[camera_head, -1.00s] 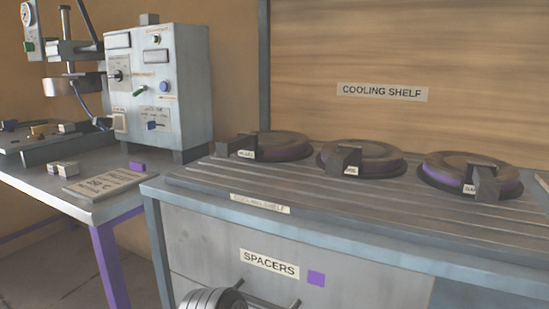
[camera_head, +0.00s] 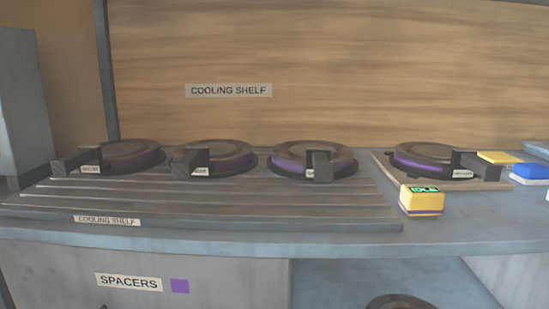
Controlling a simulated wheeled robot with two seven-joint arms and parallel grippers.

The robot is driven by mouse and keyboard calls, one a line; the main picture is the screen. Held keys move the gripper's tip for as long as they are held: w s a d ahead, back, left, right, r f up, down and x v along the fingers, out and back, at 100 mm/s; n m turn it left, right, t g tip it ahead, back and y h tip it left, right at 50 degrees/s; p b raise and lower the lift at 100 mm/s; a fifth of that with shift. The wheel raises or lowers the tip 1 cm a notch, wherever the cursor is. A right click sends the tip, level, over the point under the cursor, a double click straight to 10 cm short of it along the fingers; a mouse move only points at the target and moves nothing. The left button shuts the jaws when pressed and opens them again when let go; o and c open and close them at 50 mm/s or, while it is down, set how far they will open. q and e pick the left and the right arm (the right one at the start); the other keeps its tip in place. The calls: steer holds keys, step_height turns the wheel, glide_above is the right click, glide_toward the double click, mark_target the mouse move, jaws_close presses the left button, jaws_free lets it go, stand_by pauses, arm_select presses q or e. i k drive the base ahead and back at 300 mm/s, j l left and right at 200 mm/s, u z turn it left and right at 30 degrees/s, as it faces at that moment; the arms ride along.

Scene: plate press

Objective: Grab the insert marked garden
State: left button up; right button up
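Several round dark inserts with purple bands and blocky dark handles stand in a row in the head view. Three sit on the ribbed cooling shelf: a left one (camera_head: 135,154), a middle one (camera_head: 225,156) and a right one (camera_head: 330,160). Another insert (camera_head: 425,155) sits on a separate flat plate further right. Each has a small white label by its handle. The labels are too small and blurred to read surely, so I cannot tell which is marked garden. Neither of my grippers is in view.
The ribbed cooling shelf (camera_head: 200,214) has bare room in front of the inserts. A yellow box with a green "IDLE" display (camera_head: 421,201) stands at its right end. Yellow (camera_head: 499,157) and blue (camera_head: 530,171) blocks lie further right. A "SPACERS" label (camera_head: 128,282) is below.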

mark_target(317, 160)
steer(key=k+l, duration=0.15)
steer(key=k, duration=0.5)
steer(key=k+l, duration=0.15)
steer(key=k, duration=0.5)
